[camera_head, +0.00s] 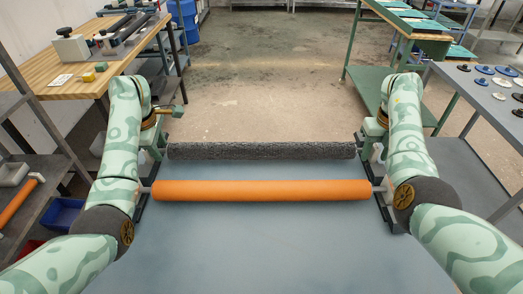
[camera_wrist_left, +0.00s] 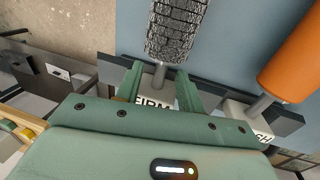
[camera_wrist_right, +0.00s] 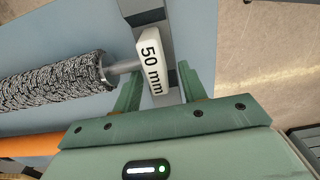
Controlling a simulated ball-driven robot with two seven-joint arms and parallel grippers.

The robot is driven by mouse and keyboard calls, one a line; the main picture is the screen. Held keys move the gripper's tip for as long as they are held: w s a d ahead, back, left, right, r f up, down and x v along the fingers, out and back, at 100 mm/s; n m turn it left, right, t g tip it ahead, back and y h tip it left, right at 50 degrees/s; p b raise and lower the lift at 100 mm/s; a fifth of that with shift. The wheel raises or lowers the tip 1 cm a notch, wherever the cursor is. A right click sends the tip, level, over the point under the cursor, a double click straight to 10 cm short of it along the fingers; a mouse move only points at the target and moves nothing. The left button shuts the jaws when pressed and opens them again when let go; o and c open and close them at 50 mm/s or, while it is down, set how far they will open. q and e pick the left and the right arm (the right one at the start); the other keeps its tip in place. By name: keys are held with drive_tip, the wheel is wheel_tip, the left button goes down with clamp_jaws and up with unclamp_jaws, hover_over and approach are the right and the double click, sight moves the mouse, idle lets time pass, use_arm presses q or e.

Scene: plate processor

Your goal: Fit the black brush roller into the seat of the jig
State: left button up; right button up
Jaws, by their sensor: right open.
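The black brush roller (camera_head: 262,151) lies level across the far part of the blue-grey jig plate (camera_head: 262,245), behind and parallel to an orange roller (camera_head: 262,190). Its left shaft end runs to a pale block marked "FIRM" (camera_wrist_left: 150,102) on a dark rail. Its right end runs to a white block marked "50 mm" (camera_wrist_right: 151,58). My left gripper (camera_wrist_left: 159,76) has its fingers apart, either side of the left shaft and block. My right gripper (camera_wrist_right: 160,82) is open, its fingers either side of the "50 mm" block. I cannot tell whether the shaft ends are fully seated.
The orange roller lies close in front, between my arms. A wooden bench (camera_head: 35,68) with a machine stands at the back left. A shelf with another orange roller (camera_head: 18,203) is at left. A grey table (camera_head: 480,105) with several discs is at right. The floor beyond is clear.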

use_arm(q)
drive_tip(key=shift+f, duration=0.5)
use_arm(e)
drive_tip(key=shift+f, duration=0.45)
use_arm(q)
clamp_jaws()
use_arm(e)
clamp_jaws()
use_arm(q)
drive_tip(key=shift+w, duration=0.1)
drive_tip(key=shift+r, duration=0.1)
